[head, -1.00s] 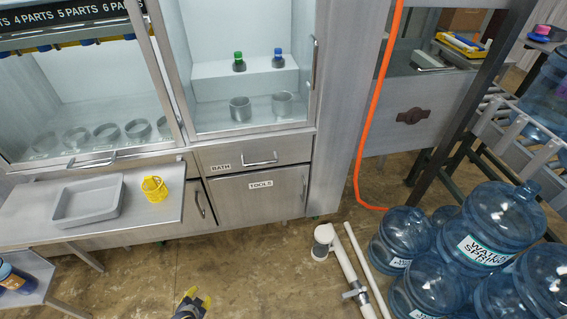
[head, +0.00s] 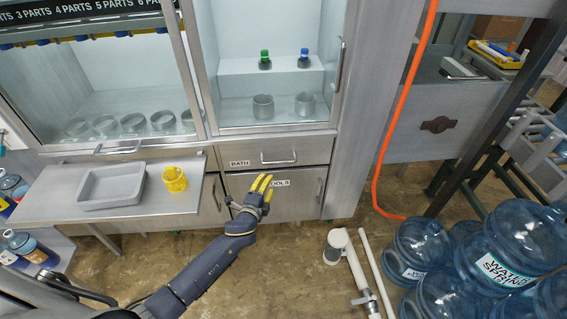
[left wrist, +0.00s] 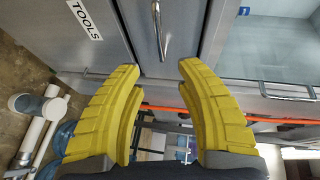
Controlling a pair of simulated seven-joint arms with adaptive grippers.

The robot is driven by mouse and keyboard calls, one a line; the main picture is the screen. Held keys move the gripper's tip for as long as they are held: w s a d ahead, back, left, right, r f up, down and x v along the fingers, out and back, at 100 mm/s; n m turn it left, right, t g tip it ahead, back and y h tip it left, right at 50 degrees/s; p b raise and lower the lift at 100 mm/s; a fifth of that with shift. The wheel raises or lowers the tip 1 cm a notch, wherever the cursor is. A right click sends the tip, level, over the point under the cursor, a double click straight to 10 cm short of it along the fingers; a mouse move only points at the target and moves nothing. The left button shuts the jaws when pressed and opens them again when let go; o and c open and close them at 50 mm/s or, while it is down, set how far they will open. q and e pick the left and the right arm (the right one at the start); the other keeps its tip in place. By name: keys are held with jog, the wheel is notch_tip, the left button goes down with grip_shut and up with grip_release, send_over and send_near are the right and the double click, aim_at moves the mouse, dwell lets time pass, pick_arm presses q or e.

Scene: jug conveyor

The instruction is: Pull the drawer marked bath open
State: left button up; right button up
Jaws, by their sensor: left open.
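The grey drawer marked BATH (head: 316,150) is closed, under the glass-fronted cabinet. Its label (head: 240,163) is at its left end and its bar handle (head: 279,159) near the middle. My left gripper (head: 252,196) is open and empty. In the head view it appears below the handle, over the TOOLS door (head: 300,200) and partly covering that door's label. In the left wrist view the drawer handle (left wrist: 161,30) lies beyond the gap between the open fingers (left wrist: 160,72), apart from them. The BATH label is out of that view. My right gripper is not seen.
A metal shelf (head: 110,210) with a grey tray (head: 83,187) and yellow cup (head: 174,180) stands left. White pipes (head: 350,275), an orange hose (head: 386,150) and large water jugs (head: 500,255) are right. Floor between is mostly clear.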

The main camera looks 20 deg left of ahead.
aim_at(279, 163)
pick_arm(q)
jog(key=w, duration=0.4)
jog(key=w+f, duration=0.1)
jog(key=w, duration=0.4)
jog(key=w+f, duration=0.1)
jog(key=w, duration=0.3)
jog(key=shift+w+d+f, duration=0.2)
jog(key=shift+w+f, duration=0.05)
jog(key=shift+w, duration=0.15)
jog(key=shift+w+f, duration=0.25)
jog(key=shift+w, duration=0.55)
grip_shut()
